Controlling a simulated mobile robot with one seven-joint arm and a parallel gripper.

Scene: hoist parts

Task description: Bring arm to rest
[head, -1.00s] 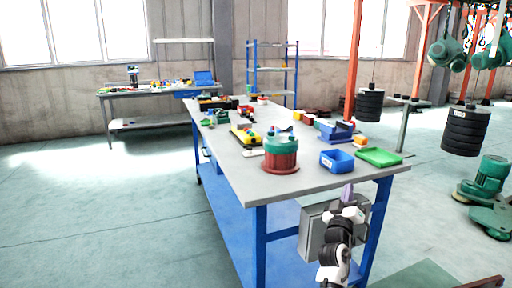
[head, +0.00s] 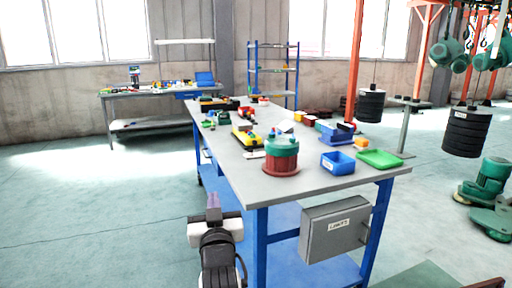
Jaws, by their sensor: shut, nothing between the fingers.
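My gripper (head: 213,204) is at the lower left of the table's near end in the head view, pointing away from me. Its fingers are together with nothing between them. My arm is folded low in front of the table's left leg and touches nothing that I can see. The grey worktable (head: 229,160) with blue legs stands just beyond it.
On the table are a green and red drum (head: 281,155), a blue bin (head: 337,163), a green tray (head: 380,159) and several small parts. A grey labelled box (head: 335,229) hangs at the near end. Black weights (head: 466,132) hang at right. The left floor is clear.

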